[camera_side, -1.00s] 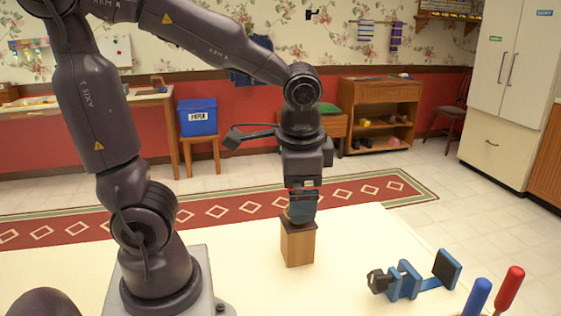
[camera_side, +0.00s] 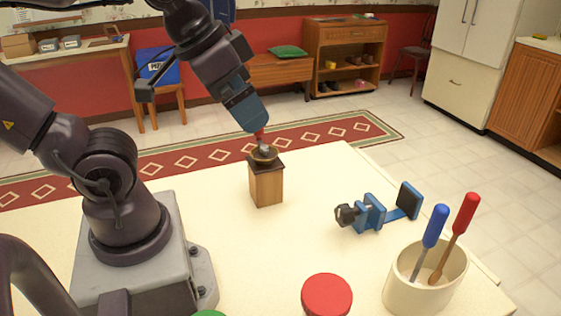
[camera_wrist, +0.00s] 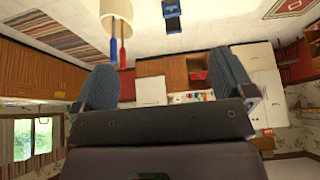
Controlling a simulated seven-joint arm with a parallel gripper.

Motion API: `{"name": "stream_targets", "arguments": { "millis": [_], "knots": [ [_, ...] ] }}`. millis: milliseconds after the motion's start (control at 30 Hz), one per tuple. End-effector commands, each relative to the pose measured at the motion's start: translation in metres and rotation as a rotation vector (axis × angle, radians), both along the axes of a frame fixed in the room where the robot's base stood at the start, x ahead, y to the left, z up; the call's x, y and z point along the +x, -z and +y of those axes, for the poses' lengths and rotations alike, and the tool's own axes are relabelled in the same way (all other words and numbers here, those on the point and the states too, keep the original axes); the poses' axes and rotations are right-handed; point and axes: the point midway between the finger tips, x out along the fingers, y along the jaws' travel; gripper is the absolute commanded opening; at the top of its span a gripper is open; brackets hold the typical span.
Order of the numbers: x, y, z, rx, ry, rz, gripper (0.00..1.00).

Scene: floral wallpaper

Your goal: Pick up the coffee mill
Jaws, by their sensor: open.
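The coffee mill (camera_side: 266,186) stands upright on the pale table in the side view. It has a light wooden box, a dark top and a small bowl. My gripper (camera_side: 256,127) tilts down towards it from the upper left, its tip just above the bowl. The mill does not show in the wrist view.
A blue clamp (camera_side: 374,213) lies right of the mill. A cream crock (camera_side: 424,283) with a blue-handled and a red-handled screwdriver stands front right, beside a red round lid (camera_side: 327,295). The table between mill and clamp is clear.

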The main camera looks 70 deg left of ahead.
Motion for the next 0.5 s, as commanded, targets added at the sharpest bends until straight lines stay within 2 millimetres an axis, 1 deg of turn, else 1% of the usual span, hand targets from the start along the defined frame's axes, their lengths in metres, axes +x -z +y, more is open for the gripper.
{"name": "stream_targets", "arguments": {
  "millis": [67,167,267,367,467,500],
  "knots": [
    [0.001,0.004,-0.005,-0.001,0.023,0.021,1.0],
    [0.007,0.019,-0.007,-0.026,0.042,0.1,1.0],
    [0.019,0.039,-0.002,-0.061,0.029,0.211,1.0],
    [0.036,0.064,0.01,-0.096,-0.083,0.318,1.0],
    [0.052,0.089,0.029,-0.103,-0.272,0.401,1.0],
    [0.058,0.1,0.038,-0.097,-0.362,0.426,1.0]
  ]
}}
